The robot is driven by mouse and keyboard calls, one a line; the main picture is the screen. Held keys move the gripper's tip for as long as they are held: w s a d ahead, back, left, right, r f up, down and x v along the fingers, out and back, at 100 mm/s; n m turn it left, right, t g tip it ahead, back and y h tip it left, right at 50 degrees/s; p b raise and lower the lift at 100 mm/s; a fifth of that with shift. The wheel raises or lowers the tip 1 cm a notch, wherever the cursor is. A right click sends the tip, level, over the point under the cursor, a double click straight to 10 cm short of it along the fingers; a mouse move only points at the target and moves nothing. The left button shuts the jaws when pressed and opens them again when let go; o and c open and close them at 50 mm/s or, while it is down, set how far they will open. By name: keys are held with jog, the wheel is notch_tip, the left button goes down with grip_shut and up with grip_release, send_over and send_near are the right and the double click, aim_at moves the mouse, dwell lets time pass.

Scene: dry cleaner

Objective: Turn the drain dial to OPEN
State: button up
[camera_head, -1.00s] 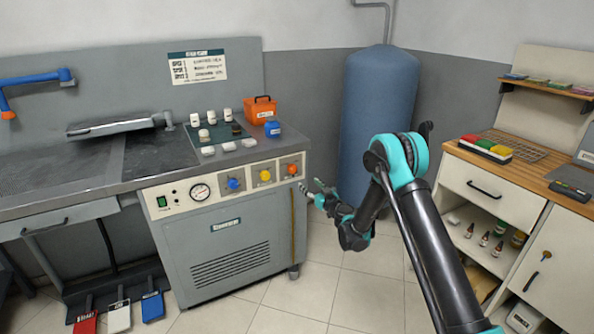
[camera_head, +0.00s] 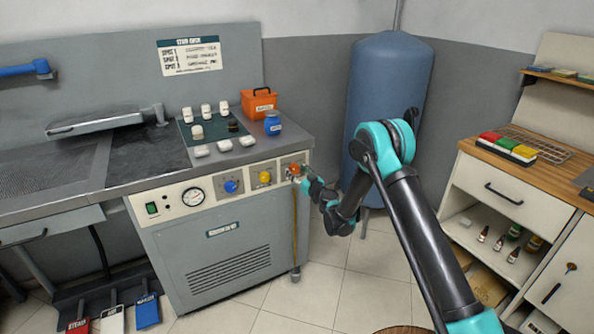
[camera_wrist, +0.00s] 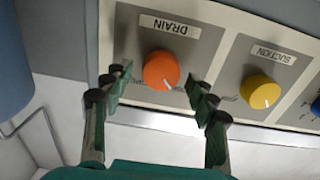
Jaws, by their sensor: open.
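The orange drain dial (camera_head: 294,169) is at the right end of the machine's front panel. In the wrist view the drain dial (camera_wrist: 161,71) sits under an upside-down DRAIN label (camera_wrist: 171,25), with a white pointer line toward its lower right. My gripper (camera_wrist: 158,92) is open, with one finger on each side of the dial in that view; I cannot tell whether either finger touches it. In the head view my gripper (camera_head: 303,176) reaches the panel from the right and partly covers the dial. The small position markings beside the dial are unreadable.
A yellow suction dial (camera_wrist: 260,92) is beside the drain dial, and a blue dial (camera_head: 231,186) is farther along the panel. A pressure gauge (camera_head: 193,196) is at the left. A blue tank (camera_head: 388,90) stands behind my arm, and a cabinet (camera_head: 505,200) is at the right.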

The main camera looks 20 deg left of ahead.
jog(key=c, duration=1.1)
jog(key=shift+c, duration=0.2)
jog(key=m, duration=0.8)
jog(key=shift+d+m, duration=0.1)
jog(key=shift+m, duration=0.2)
jog(key=m, duration=0.4)
jog(key=shift+w+f, duration=0.1)
jog(key=shift+f, duration=0.05)
jog(key=m, duration=0.5)
jog(key=shift+f, duration=0.1)
